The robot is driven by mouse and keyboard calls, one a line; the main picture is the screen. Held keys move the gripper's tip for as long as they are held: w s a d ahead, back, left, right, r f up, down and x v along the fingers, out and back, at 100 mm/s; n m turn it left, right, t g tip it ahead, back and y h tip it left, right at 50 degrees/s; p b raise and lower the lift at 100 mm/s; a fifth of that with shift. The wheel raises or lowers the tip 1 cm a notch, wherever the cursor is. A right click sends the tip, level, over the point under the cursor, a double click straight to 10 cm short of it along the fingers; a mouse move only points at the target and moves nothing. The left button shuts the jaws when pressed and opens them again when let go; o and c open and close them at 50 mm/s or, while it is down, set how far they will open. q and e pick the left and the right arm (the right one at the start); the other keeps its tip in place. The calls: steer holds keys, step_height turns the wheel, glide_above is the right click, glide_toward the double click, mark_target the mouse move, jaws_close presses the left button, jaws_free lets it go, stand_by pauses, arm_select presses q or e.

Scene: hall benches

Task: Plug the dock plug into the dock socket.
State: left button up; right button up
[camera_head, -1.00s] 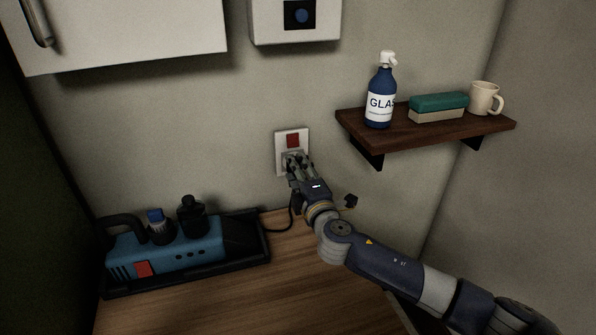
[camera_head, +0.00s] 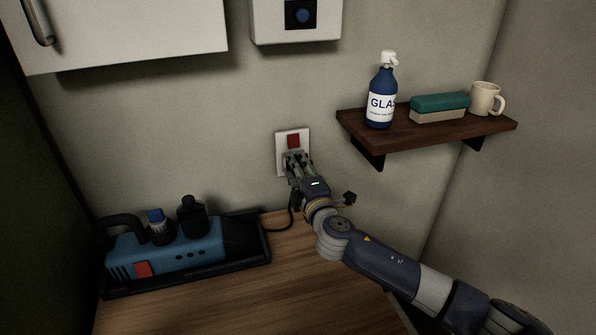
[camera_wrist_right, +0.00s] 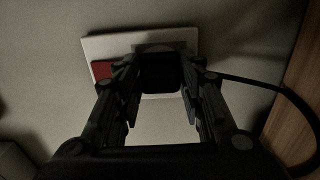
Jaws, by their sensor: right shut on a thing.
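The dock socket (camera_head: 281,153) is a white wall plate with a red square on its upper part. It also shows in the right wrist view (camera_wrist_right: 95,48), partly covered by my gripper and the plug. My right gripper (camera_head: 297,158) is at the lower part of the plate, its fingers pointing at the wall. In the right wrist view the fingers are shut on the dark dock plug (camera_wrist_right: 159,75), which lies against the front of the plate. I cannot tell how deep the plug sits. A black cable (camera_wrist_right: 268,88) runs off to the right there. My left gripper is not in view.
A blue machine (camera_head: 190,251) in a black tray (camera_head: 262,255) stands at the left of the wooden counter (camera_head: 260,300). A cabinet (camera_head: 130,30) hangs upper left.

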steer(key=o, duration=1.1)
steer(key=v, duration=1.2)
steer(key=shift+r, duration=0.1)
